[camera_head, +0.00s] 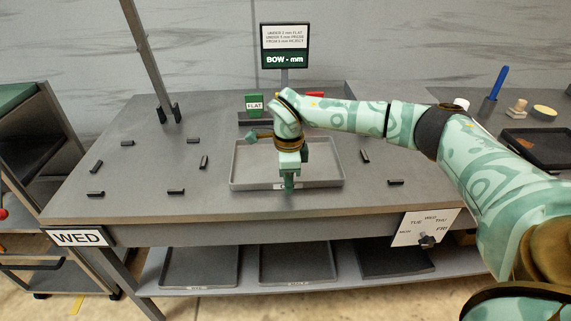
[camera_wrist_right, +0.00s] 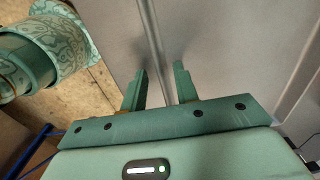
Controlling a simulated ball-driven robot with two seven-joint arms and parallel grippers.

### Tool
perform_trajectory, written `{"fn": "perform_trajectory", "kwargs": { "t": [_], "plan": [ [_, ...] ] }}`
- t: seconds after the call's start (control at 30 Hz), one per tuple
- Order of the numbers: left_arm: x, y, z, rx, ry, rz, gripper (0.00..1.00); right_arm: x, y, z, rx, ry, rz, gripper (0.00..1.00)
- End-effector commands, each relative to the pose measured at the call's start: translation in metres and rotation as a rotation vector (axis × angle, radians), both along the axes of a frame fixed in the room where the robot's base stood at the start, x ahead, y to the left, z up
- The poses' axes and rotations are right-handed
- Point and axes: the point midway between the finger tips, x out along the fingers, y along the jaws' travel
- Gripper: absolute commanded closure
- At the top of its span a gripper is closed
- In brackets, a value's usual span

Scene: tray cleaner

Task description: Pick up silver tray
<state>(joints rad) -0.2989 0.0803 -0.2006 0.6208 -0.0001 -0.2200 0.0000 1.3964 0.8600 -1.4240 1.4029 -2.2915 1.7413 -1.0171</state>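A silver-grey shallow tray (camera_head: 325,168) lies flat on the grey worktable, near its middle. My right gripper (camera_head: 289,186) points down at the tray's front rim. In the right wrist view the fingers of this gripper (camera_wrist_right: 160,88) are apart, with a gap between them. A long raised edge, which looks like the tray's rim (camera_wrist_right: 152,35), runs down to the gap between the fingers. Whether a finger touches it I cannot tell. My right forearm and wrist cover the back of the tray. My left gripper is in neither view.
A green FLAT marker (camera_head: 254,103) and a BOW-mm sign (camera_head: 285,50) stand behind the tray. Several small black blocks, one at the left (camera_head: 98,168), dot the tabletop (camera_head: 130,200). Trays (camera_head: 297,264) lie on the shelf below. A dark tray (camera_head: 540,148) is at the right.

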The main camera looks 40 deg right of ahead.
Motion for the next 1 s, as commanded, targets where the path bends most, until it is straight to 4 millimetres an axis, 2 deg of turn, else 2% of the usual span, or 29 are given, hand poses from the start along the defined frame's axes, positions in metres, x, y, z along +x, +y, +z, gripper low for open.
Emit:
{"fn": "perform_trajectory", "kwargs": {
  "t": [0.67,0.77,0.8,1.0],
  "plan": [
    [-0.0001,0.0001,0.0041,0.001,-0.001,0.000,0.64,-0.0002,0.0000,-0.0053,0.000,0.001,0.000,0.70],
    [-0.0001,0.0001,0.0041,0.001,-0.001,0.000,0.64,-0.0002,0.0001,-0.0053,0.001,0.001,0.000,0.95],
    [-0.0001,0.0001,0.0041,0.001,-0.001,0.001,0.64,-0.0002,0.0001,-0.0052,0.001,0.001,0.000,1.00],
    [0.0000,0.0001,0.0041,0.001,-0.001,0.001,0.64,-0.0001,0.0000,-0.0051,0.001,0.001,0.000,1.00]
  ]
}}
